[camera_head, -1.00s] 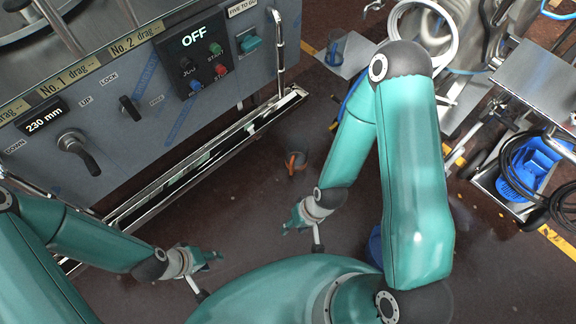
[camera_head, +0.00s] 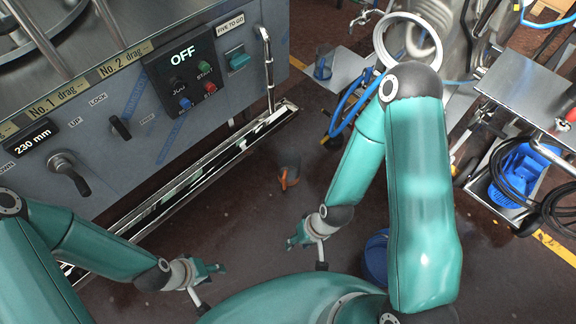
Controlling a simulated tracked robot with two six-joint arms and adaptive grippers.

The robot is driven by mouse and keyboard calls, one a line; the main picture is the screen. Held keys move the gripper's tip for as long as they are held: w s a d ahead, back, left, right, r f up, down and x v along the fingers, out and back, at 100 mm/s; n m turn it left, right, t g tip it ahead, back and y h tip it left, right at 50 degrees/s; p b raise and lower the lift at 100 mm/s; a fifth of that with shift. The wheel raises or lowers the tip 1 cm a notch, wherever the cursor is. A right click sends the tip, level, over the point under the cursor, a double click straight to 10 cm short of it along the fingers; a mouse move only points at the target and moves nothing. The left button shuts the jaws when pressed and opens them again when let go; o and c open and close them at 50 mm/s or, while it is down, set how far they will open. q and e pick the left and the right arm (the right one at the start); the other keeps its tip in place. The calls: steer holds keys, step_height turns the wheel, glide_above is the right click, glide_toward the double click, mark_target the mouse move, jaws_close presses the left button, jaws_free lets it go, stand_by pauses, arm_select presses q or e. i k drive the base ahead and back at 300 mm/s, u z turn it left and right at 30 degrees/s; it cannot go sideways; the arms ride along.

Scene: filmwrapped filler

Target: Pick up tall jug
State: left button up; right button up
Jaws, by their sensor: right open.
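A grey jug-like vessel (camera_head: 291,163) with an orange part stands on the dark floor in front of the machine, above my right gripper in the picture. A second, see-through vessel (camera_head: 323,66) stands on a metal plate at the top centre. I cannot tell for sure which is the tall jug. My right gripper (camera_head: 296,240) is open and empty, below the grey vessel and apart from it. My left gripper (camera_head: 212,268) is further left and holds nothing that I can see; its finger gap is too small to judge.
A grey machine with a control panel (camera_head: 195,68) and a metal front rail (camera_head: 190,181) fills the left. A blue container (camera_head: 375,259) is partly hidden behind my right arm. A metal cart (camera_head: 521,84) with black cables stands right. Brown floor is clear around the grey vessel.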

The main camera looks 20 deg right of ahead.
mark_target(289, 160)
steer(key=i, duration=1.25)
steer(key=u, duration=0.05)
